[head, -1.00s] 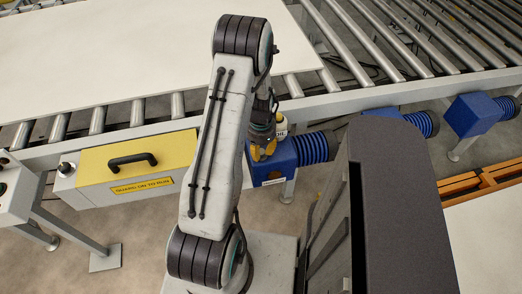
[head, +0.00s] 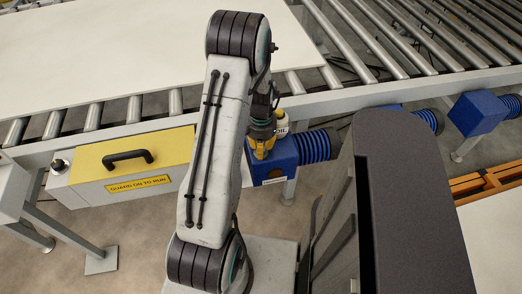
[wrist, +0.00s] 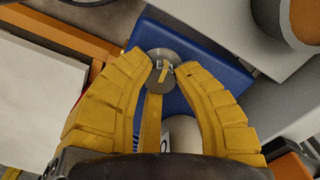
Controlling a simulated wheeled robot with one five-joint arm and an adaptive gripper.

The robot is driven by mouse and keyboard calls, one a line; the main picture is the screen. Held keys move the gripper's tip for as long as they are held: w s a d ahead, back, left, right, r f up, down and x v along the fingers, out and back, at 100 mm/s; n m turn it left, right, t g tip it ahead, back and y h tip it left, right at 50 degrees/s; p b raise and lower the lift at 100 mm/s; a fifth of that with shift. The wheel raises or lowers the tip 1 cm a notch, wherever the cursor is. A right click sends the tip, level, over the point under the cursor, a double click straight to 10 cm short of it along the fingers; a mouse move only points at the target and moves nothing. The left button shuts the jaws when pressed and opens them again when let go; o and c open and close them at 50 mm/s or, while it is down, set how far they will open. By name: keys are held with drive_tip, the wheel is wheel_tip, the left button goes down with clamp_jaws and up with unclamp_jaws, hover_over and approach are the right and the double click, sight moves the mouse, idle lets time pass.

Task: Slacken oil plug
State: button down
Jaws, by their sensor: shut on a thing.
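The oil plug (wrist: 160,55) is a grey round metal piece with a slot-like centre on top of the blue gearbox (wrist: 203,68) in the wrist view. My gripper (wrist: 162,67) has yellow ribbed fingers, and their tips are shut on the plug from both sides. In the head view my gripper (head: 262,142) is down at the blue gearbox (head: 283,157), beside a white cylinder marked OIL (head: 282,125). The plug is hidden there behind the fingers. The white cylinder also shows between the fingers in the wrist view (wrist: 183,133).
A roller conveyor (head: 350,97) with a large white sheet (head: 100,50) runs behind. A yellow-topped guard box (head: 138,160) stands at the left.

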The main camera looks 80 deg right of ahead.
drive_tip(key=shift+d+n, duration=0.1)
drive_tip(key=shift+n, duration=0.4)
drive_tip(key=c, duration=0.9)
unclamp_jaws()
drive_tip(key=shift+c, duration=0.2)
wheel_tip(320, 180, up, 12)
idle(0.6)
